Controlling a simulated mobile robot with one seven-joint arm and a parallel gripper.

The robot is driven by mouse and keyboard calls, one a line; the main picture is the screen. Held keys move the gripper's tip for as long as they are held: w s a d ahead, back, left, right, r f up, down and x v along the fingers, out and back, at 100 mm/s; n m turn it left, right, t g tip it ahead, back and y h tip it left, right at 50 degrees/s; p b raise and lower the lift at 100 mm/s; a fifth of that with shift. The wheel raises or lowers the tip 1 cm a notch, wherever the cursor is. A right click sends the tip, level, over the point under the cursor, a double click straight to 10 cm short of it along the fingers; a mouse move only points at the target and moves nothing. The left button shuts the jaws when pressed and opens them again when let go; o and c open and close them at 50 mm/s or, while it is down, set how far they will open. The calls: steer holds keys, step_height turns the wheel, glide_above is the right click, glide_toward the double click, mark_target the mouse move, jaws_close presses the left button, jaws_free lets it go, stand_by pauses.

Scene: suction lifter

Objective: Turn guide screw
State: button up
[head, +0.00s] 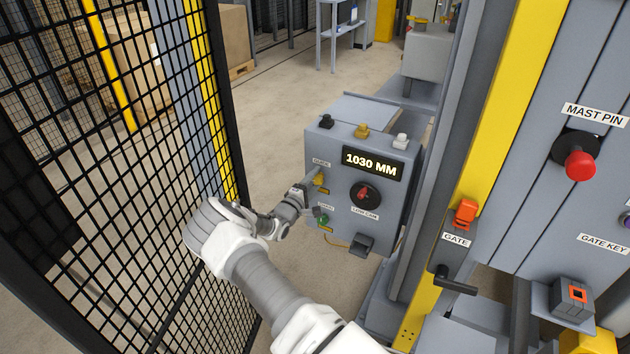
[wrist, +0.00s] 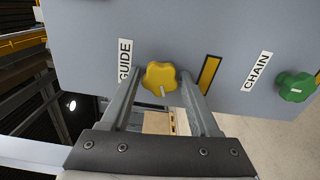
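The guide screw is a yellow lobed knob (wrist: 160,77) beside the GUIDE label (wrist: 125,60) on the grey control box. A white mark on the knob points down and slightly right. A yellow bar marker (wrist: 209,75) is right of it.
A green knob (wrist: 295,86) labelled CHAIN sits on the same face, right of the yellow one. The control box (head: 335,215) has a display reading 1030 MM (head: 373,163) and a LOW CAM dial (head: 365,195). A black mesh fence (head: 105,200) stands close left of my arm.

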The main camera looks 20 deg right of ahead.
steer(key=shift+o, duration=0.8)
steer(key=p+v, duration=0.1)
steer(key=v, duration=1.6)
steer(key=shift+s, duration=0.2)
steer(key=shift+a, duration=0.15)
